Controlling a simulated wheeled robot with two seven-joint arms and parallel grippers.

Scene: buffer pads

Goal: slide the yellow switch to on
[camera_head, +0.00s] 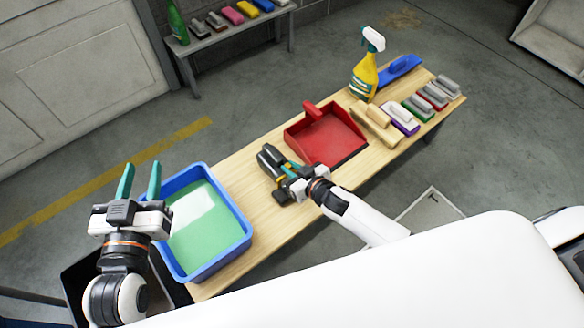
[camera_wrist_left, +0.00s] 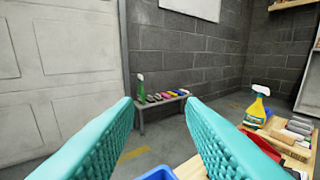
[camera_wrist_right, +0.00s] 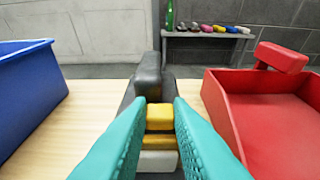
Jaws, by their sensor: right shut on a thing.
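The yellow switch (camera_wrist_right: 159,116) sits on a dark grey tool (camera_wrist_right: 148,76) lying on the wooden table. In the right wrist view it is between the teal fingertips of my right gripper (camera_wrist_right: 159,118), which is closed in on it. In the head view the tool (camera_head: 270,160) lies between the blue tub and the red dustpan, with my right gripper (camera_head: 287,180) at its near end. The switch's position along its slot is hidden by the fingers. My left gripper (camera_head: 139,182) is open and empty above the tub's left side; its fingers also show in the left wrist view (camera_wrist_left: 160,118).
The blue tub (camera_head: 247,238) with green liquid stands left of the tool, and the red dustpan (camera_head: 325,138) stands right of it. A yellow spray bottle (camera_head: 364,78) and several brushes and blocks (camera_head: 418,105) fill the table's far right. A back bench (camera_head: 235,38) holds more.

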